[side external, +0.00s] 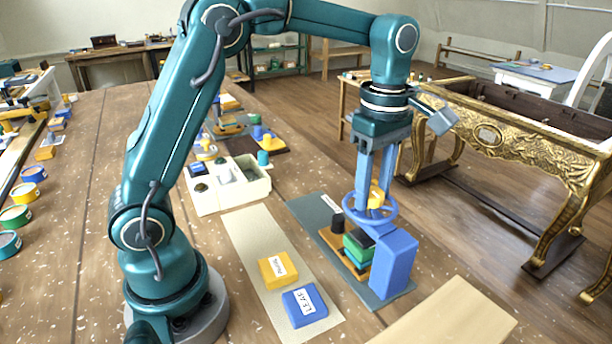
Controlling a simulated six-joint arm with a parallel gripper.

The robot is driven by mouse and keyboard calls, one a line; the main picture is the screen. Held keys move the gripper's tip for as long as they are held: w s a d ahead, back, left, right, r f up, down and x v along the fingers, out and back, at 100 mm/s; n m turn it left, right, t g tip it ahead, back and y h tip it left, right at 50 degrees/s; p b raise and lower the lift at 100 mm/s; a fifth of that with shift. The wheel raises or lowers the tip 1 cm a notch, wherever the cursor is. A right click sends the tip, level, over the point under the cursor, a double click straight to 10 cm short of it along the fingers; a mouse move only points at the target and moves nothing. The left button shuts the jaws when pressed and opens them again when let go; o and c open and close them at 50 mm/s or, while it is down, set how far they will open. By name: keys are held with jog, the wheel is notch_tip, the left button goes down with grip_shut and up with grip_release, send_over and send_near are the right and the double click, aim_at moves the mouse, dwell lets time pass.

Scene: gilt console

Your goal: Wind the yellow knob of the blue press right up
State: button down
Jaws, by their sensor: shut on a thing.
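The blue press (393,262) stands on a dark grey mat (312,211) at the right of the bench. A blue handwheel (352,213) sits at its top, with the yellow knob (376,198) standing up from it. My gripper (377,190) points straight down over the wheel, its two long blue-grey fingers shut on the yellow knob. Below the wheel are a green block (357,247) with a dark top and an orange-brown base. The wheel and fingers partly hide the press's screw, and the exact finger contact is small in view.
A yellow labelled block (278,270) and a blue labelled block (304,305) lie on a pale strip left of the press. A white compartment tray (228,186) stands behind. A pale board (450,318) lies front right. The gilt console (520,140) stands beyond the bench.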

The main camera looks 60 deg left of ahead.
aim_at(373, 192)
jog(key=shift+f+n, duration=0.15)
jog(key=shift+n, duration=0.45)
jog(key=shift+c, duration=1.9)
grip_release()
jog(key=shift+r, duration=2.65)
